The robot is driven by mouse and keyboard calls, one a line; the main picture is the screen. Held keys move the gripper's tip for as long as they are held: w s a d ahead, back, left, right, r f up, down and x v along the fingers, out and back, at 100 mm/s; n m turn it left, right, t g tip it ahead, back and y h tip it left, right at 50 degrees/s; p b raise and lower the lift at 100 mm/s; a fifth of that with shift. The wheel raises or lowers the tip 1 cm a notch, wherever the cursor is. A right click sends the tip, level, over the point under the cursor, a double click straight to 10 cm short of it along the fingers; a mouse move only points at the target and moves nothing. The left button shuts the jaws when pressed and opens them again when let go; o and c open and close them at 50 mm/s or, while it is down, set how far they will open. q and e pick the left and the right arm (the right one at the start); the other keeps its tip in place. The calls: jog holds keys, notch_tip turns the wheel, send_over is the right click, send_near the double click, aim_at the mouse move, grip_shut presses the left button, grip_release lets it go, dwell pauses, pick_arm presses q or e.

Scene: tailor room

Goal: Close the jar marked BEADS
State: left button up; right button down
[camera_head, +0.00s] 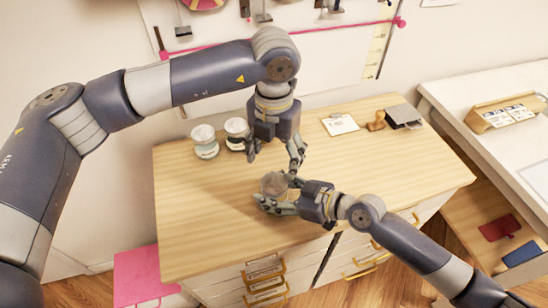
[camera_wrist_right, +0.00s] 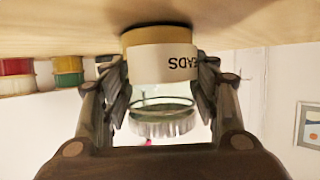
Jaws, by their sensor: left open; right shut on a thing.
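The jar marked BEADS shows in the right wrist view (camera_wrist_right: 160,64), upside down, with its yellowish lower end against the wooden table top. Its white label reads "EADS". A clear glass ring with a ridged edge shows at its upper end; I cannot tell if this is a lid or the bare neck. In the head view the jar (camera_head: 273,183) stands upright near the table's middle. My right gripper (camera_head: 268,203) is shut around its sides. My left gripper (camera_head: 275,158) is open, pointing down just above the jar, apparently empty.
Two other jars (camera_head: 204,143) (camera_head: 237,132) stand at the table's back left. A paper card (camera_head: 340,124), a brown wooden item (camera_head: 376,121) and a grey box (camera_head: 404,116) lie at the back right. The wooden table (camera_head: 400,165) is clear on its right side.

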aim_at(274, 182)
pick_arm(q)
jog(key=shift+f, duration=4.05)
jog(key=c, duration=1.1)
jog(key=shift+m, duration=1.6)
jog(key=o, duration=1.1)
jog(key=shift+o, duration=0.2)
